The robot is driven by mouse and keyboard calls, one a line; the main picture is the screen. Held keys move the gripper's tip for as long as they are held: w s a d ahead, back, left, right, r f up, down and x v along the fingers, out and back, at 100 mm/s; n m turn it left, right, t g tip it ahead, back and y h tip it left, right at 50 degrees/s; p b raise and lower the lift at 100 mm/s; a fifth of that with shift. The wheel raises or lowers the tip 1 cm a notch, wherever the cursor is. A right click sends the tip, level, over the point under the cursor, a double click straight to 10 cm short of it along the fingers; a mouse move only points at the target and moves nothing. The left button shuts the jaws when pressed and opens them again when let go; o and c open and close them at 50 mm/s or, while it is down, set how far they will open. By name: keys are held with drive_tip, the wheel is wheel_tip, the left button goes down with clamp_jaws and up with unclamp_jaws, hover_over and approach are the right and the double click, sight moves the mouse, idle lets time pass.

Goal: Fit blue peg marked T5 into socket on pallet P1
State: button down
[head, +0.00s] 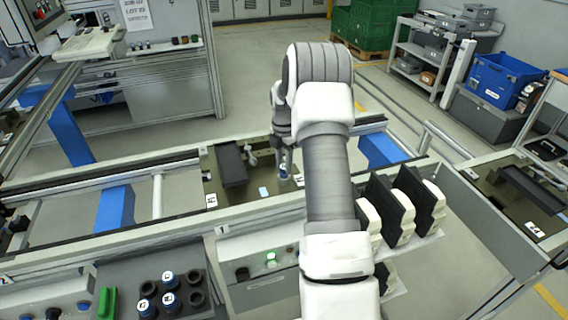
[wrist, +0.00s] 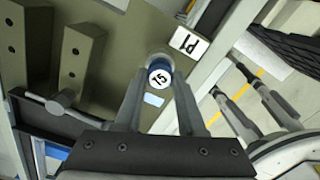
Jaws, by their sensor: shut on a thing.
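The blue peg (wrist: 160,75) has a white top with a dark mark that looks like T5. It also shows small in the head view (head: 283,173). My gripper (wrist: 158,88) is shut on it, one finger on each side; in the head view my gripper (head: 284,160) is partly behind my arm. The peg is over the olive pallet (wrist: 115,75), which carries a white P1 label (wrist: 188,41). A grey rounded edge shows just behind the peg's top, perhaps the socket. The peg hides the rest, so I cannot tell whether it is inside.
A dark block (head: 231,165) stands on the pallet left of the peg. A peg rack (head: 190,272) with several pegs is at the front left. Black and cream parts (head: 400,205) stand right of my arm. Conveyor rails run beside the pallet.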

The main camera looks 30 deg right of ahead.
drive_tip(key=shift+f, duration=0.25)
idle(0.3)
unclamp_jaws()
idle(0.6)
drive_tip(key=shift+r+p, duration=1.95)
drive_tip(key=shift+r, duration=1.6)
